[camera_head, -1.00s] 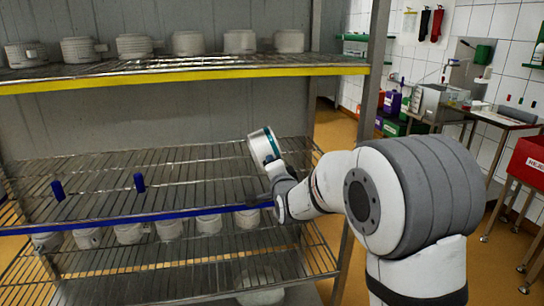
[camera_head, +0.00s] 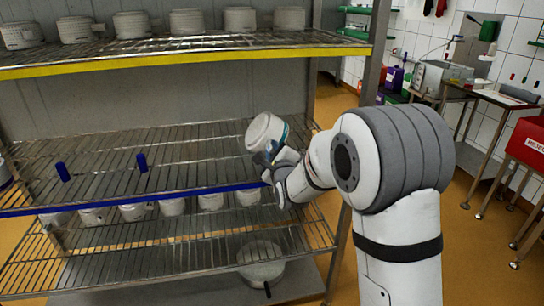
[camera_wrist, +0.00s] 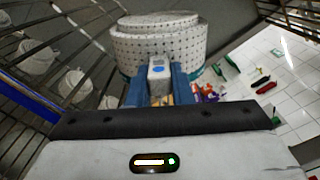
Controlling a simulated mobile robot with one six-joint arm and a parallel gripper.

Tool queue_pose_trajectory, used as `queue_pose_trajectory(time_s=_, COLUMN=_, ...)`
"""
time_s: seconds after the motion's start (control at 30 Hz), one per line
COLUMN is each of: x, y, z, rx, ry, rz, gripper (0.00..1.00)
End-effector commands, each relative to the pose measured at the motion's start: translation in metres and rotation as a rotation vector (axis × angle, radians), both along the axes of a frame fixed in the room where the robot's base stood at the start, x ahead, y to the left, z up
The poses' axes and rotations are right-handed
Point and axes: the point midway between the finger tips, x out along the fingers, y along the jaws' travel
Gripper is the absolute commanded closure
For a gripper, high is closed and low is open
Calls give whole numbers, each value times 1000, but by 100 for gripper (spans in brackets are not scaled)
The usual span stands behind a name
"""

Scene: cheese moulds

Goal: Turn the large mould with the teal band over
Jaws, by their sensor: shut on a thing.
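The large mould (camera_head: 264,131) is a white, perforated round tub with a teal band at its right, lower end. My gripper (camera_head: 275,153) is shut on the mould's grey tab and holds it tilted in the air, above the right part of the blue-edged wire shelf (camera_head: 200,165). In the wrist view the mould (camera_wrist: 160,45) fills the upper middle. The blue fingers of my gripper (camera_wrist: 160,88) stand on both sides of the grey tab with a blue dot. The teal band is mostly hidden there.
Several moulds (camera_head: 186,22) line the yellow-edged shelf above and the level below. A white tub (camera_head: 262,262) sits low down. The rack's upright (camera_head: 374,55) is to the right.

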Motion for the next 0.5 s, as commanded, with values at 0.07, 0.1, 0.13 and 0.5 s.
queue_pose_trajectory(time_s=0.07, x=0, y=0, z=-4, rx=68, ry=13, rz=0, gripper=100)
queue_pose_trajectory(time_s=0.1, x=0, y=0, z=-5, rx=104, ry=24, rz=-1, gripper=100)
queue_pose_trajectory(time_s=0.13, x=0, y=0, z=-5, rx=133, ry=32, rz=0, gripper=100)
queue_pose_trajectory(time_s=0.5, x=0, y=0, z=-15, rx=428, ry=119, rz=-1, gripper=100)
